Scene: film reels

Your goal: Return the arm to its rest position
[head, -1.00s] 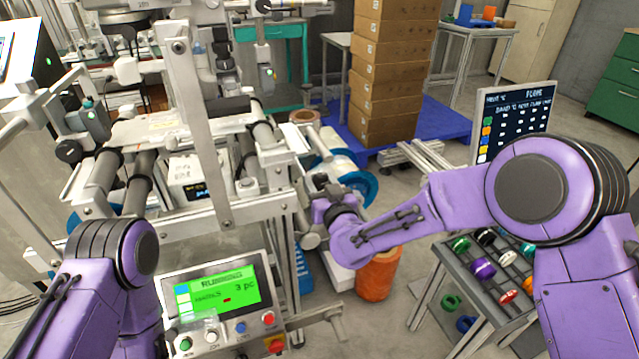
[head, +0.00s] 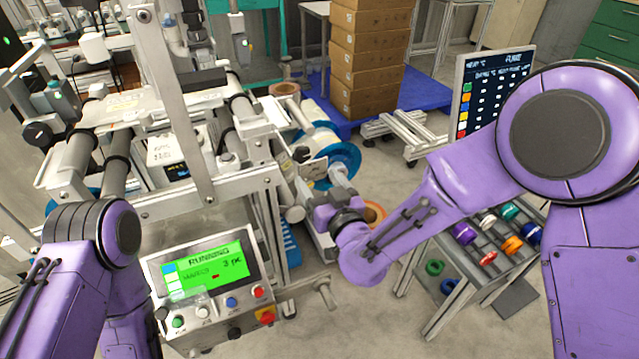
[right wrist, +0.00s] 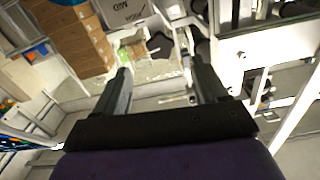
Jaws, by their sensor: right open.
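My right arm reaches in from the right in the head view. Its gripper (head: 318,180) is open beside the right side of the machine (head: 205,195), in front of a blue-and-white reel (head: 338,163). In the right wrist view the two dark fingers (right wrist: 159,66) stand apart with nothing between them. Whether they touch the machine cannot be told. My left arm is at the lower left of the head view; its gripper is out of view.
The machine's panel (head: 207,268) has a green screen reading RUNNING. An orange spool (head: 373,213) is partly hidden behind my right forearm. A rack (head: 420,290) holds several coloured spools, with a dark display (head: 490,95) behind it. Stacked boxes (head: 370,50) stand on a blue pallet (head: 425,90).

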